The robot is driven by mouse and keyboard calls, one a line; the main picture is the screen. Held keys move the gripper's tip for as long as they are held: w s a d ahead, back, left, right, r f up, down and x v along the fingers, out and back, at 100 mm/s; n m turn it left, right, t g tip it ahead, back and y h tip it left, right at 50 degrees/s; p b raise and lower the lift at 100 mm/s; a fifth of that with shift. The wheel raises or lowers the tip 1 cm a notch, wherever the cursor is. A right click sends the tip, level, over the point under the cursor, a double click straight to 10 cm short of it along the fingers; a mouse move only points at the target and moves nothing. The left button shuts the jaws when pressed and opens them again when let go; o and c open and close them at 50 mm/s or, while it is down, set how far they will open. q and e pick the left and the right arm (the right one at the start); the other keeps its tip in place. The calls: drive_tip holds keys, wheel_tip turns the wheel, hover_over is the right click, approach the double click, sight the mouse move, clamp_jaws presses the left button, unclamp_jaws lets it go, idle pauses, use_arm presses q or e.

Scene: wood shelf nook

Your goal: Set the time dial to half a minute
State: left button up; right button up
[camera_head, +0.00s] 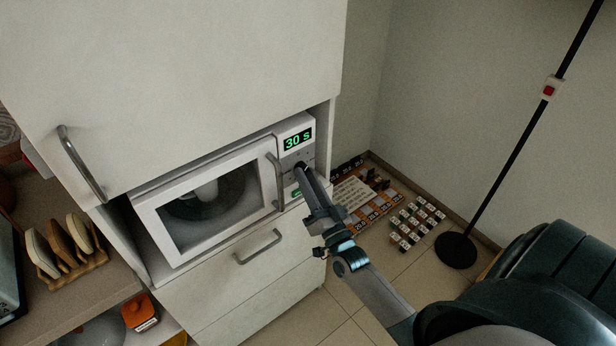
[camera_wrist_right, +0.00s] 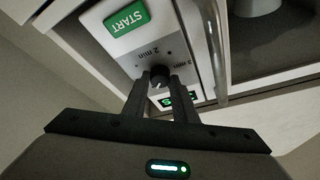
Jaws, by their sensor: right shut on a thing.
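The microwave (camera_head: 225,190) sits in a nook of the white cabinet, its door shut. Its display (camera_head: 297,140) reads "30 s" in green. The time dial (camera_wrist_right: 158,82) is a dark round knob with a pale mark, on the white panel between the display and the green START button (camera_wrist_right: 126,18). My right gripper (camera_head: 302,168) reaches the panel and its two fingers are shut on the dial, one on each side, as the right wrist view (camera_wrist_right: 160,85) shows. In the head view the gripper hides the dial. My left gripper is not in view.
The microwave door handle (camera_head: 274,181) is just left of the panel. A drawer handle (camera_head: 257,247) is below. A toast rack (camera_head: 68,245) stands on the left counter. Mats and small blocks lie on the floor at right, near a black pole stand (camera_head: 455,250).

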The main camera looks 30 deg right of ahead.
idle(0.4)
drive_tip(key=o, duration=1)
drive_tip(key=shift+o, duration=0.2)
drive_tip(key=shift+s, duration=0.1)
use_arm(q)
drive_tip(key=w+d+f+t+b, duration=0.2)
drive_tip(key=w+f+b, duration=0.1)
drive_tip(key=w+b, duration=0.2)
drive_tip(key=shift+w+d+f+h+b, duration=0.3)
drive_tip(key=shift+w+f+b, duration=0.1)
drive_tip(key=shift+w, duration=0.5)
use_arm(e)
drive_tip(key=v, duration=1.7)
